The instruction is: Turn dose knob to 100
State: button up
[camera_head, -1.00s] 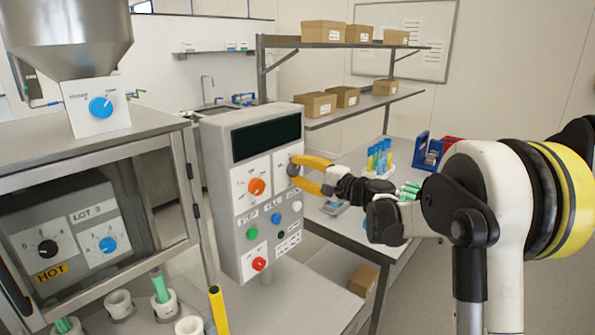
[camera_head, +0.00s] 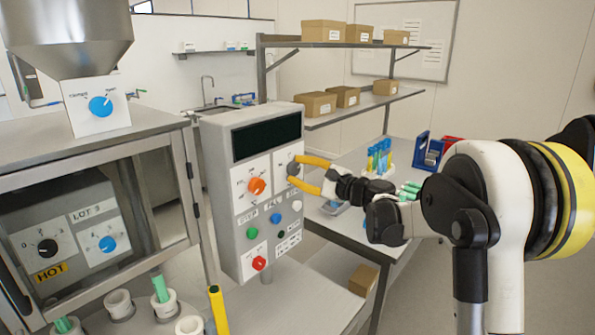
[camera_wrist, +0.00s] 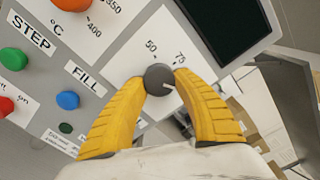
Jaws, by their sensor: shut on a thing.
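The grey dose knob (camera_wrist: 158,80) is on a white plate at the upper right of the control box, and it also shows in the head view (camera_head: 293,169). The labels 50 and 75 show beside it in the wrist view. Its white pointer line points right and slightly down in that view, past the 75; no 100 label is visible, and my finger covers part of the dial there. My gripper (camera_wrist: 159,84) has its two yellow fingers shut on the knob, one on each side. It reaches in from the right in the head view (camera_head: 297,171).
The control box (camera_head: 238,250) carries an orange knob (camera_head: 257,186), a green button (camera_head: 252,233), a blue button (camera_head: 276,218) and a red knob (camera_head: 259,263) close to my gripper. A dark screen (camera_head: 266,137) is above. A bench with a tube rack (camera_head: 379,162) stands behind my arm.

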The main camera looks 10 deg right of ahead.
jog(key=o, duration=1.2)
jog(key=v, duration=1.2)
